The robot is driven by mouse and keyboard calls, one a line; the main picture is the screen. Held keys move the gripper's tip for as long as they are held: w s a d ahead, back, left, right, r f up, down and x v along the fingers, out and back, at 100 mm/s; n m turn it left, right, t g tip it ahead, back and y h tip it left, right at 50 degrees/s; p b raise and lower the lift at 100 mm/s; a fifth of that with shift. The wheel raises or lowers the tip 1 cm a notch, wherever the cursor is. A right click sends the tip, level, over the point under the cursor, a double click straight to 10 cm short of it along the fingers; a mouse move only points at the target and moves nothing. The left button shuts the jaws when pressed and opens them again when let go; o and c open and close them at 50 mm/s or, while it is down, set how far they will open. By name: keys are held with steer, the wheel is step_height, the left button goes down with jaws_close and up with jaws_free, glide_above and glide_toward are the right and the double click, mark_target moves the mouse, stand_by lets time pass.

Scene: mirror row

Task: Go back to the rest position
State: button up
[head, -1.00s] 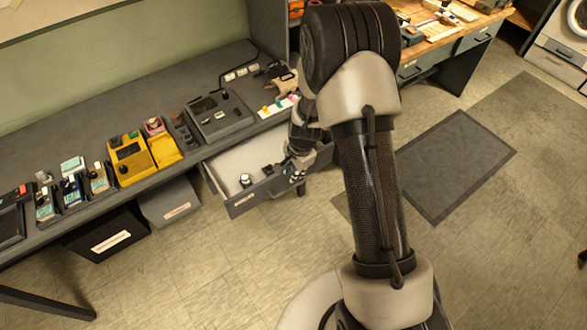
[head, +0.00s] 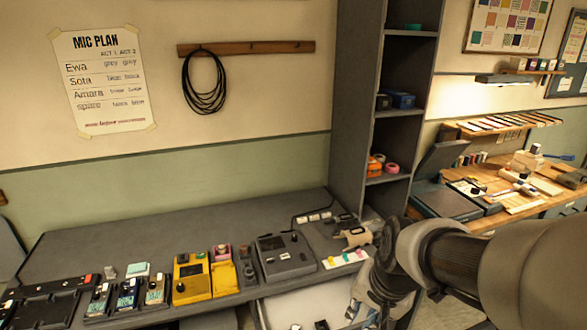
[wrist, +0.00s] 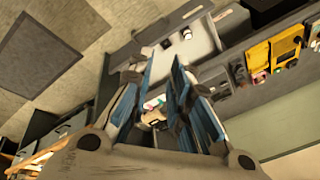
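My gripper shows from the wrist in the wrist view (wrist: 164,66), its two blue-padded fingers apart with a gap between them. Nothing is held in it; the bench and a strip with coloured tabs show through the gap. In the head view my arm reaches in from the right, and its wrist end (head: 380,285) hangs in front of the bench edge.
An open drawer (head: 300,308) juts out below the bench (head: 180,235), with small dark items inside; it also shows in the wrist view (wrist: 195,42). Yellow boxes (head: 190,277) and a grey console (head: 285,257) stand on the bench. A tall shelf (head: 350,110) rises behind.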

steer(key=s+r+n, duration=0.3)
steer(key=s, duration=0.5)
steer(key=s+r+n+t, duration=0.1)
steer(key=s+r+n, duration=0.1)
steer(key=s, duration=0.6)
steer(key=shift+d+r+n+h, duration=0.4)
steer(key=shift+r, duration=0.3)
